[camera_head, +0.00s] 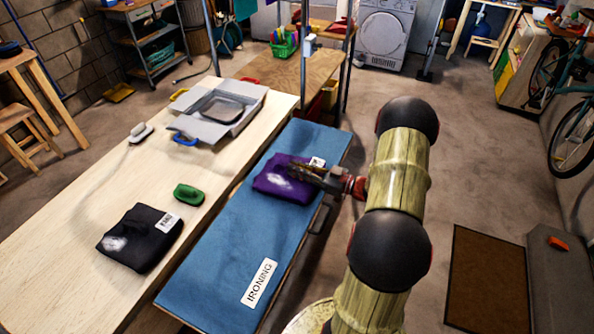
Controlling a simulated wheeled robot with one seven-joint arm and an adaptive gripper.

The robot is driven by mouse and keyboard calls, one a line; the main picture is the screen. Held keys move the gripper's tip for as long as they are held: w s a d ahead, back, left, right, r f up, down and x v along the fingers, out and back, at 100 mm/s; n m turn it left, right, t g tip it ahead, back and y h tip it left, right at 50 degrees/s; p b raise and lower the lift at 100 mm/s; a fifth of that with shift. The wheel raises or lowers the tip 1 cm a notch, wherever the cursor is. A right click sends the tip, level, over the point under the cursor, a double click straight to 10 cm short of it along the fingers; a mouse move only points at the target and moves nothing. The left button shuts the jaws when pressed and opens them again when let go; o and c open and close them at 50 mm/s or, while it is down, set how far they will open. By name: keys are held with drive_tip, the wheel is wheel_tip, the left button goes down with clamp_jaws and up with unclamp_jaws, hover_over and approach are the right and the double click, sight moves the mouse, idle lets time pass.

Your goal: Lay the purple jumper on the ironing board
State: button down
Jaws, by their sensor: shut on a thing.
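The purple jumper (275,184) is folded into a flat bundle with a white tag and a pale patch on it. It is over the far half of the blue ironing board (225,243), which bears a white label reading IRONING. I cannot tell whether the jumper rests on the board or hangs slightly above it. My gripper (305,175) reaches in from the right and is shut on the jumper's right side. The fingertips are partly lost against the dark cloth.
A wooden table (60,240) stands along the board's left side. A post and shelf stand beyond the board's far end.

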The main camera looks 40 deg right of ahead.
drive_tip(key=c, duration=1.8)
unclamp_jaws()
drive_tip(key=shift+o, duration=0.2)
